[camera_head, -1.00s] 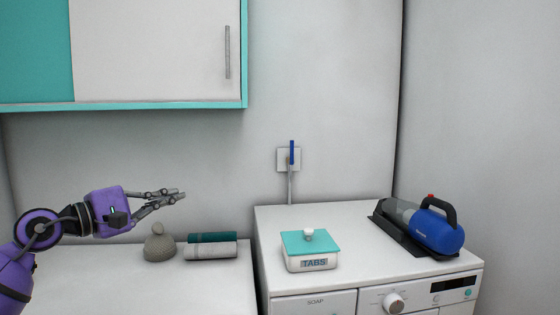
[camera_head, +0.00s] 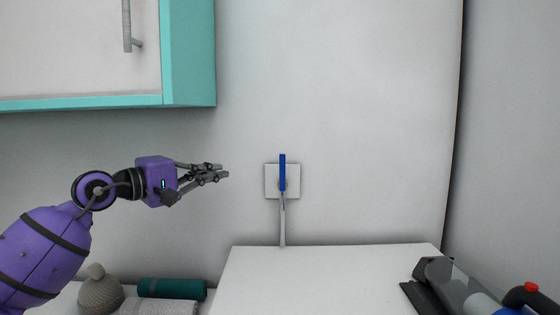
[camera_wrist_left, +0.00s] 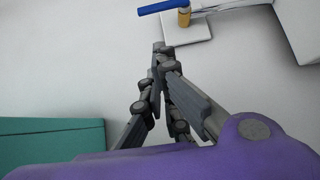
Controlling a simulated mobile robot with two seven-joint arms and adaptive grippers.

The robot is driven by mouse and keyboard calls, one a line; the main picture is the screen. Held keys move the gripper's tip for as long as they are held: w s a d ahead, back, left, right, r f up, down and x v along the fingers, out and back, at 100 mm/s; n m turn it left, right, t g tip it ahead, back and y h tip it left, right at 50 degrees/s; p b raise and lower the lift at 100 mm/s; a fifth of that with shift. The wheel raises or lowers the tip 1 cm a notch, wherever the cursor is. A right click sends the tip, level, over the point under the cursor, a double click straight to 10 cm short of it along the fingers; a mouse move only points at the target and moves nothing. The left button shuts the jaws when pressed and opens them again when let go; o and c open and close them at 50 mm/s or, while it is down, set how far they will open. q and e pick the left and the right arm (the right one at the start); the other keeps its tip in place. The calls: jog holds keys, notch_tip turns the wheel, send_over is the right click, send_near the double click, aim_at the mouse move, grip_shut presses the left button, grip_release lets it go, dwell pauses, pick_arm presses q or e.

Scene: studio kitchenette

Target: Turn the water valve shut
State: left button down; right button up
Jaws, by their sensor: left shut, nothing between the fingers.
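The water valve has a blue lever handle (camera_head: 282,172) that points straight up in front of a square wall plate (camera_head: 271,183). A grey pipe (camera_head: 283,225) runs down from it behind the white machine. My left gripper (camera_head: 226,174) is shut and empty, to the left of the valve at about handle height, apart from it. In the left wrist view the blue handle (camera_wrist_left: 160,7) and a brass valve stem (camera_wrist_left: 184,17) show beyond the fingertips (camera_wrist_left: 160,46). My right gripper is in neither current view.
The white machine top (camera_head: 320,275) below the valve is clear near the wall. A handheld vacuum (camera_head: 465,287) lies at its right. A knitted hat (camera_head: 100,291) and rolled towels (camera_head: 172,289) lie at lower left. A teal-edged cabinet (camera_head: 188,60) hangs at upper left.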

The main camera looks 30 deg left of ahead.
aim_at(282, 173)
pick_arm(q)
jog(key=d+p+x, duration=0.3)
jog(key=x, duration=0.9)
jog(key=shift+r+p, duration=0.15)
jog(key=shift+p, duration=0.15)
jog(key=shift+s, duration=0.1)
jog(key=shift+d+r, duration=0.1)
jog(key=shift+d+r+m+g, duration=0.1)
jog(key=shift+d+m+g, duration=0.05)
jog(key=shift+m+g, duration=0.15)
jog(key=shift+d+r, duration=0.1)
